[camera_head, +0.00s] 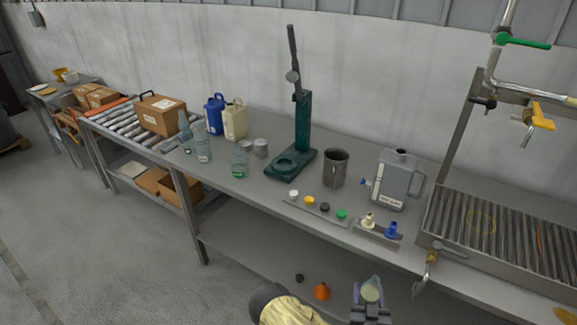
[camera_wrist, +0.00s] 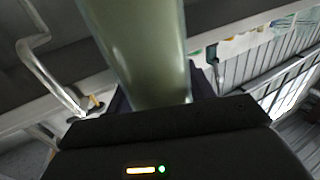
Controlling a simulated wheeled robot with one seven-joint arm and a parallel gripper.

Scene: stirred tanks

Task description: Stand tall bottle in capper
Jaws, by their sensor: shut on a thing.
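The capper (camera_head: 303,125) is a dark green stand with an upright column, a lever at the top and a ring-shaped seat (camera_head: 286,163) on its base. It stands on the bench, and its seat looks empty. My gripper (camera_head: 370,298) is at the bottom of the head view, in front of the bench and well apart from the capper. It is shut on a see-through greenish bottle (camera_head: 371,289), which fills the upper middle of the wrist view (camera_wrist: 140,50). The bottle's lower part is hidden by my gripper.
Clear bottles (camera_head: 203,150), a blue jug (camera_head: 214,114) and a cream jug (camera_head: 235,120) stand left of the capper. A steel beaker (camera_head: 335,168) and a grey jug (camera_head: 397,180) stand right of it. Several caps (camera_head: 325,207) line the bench's front edge.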

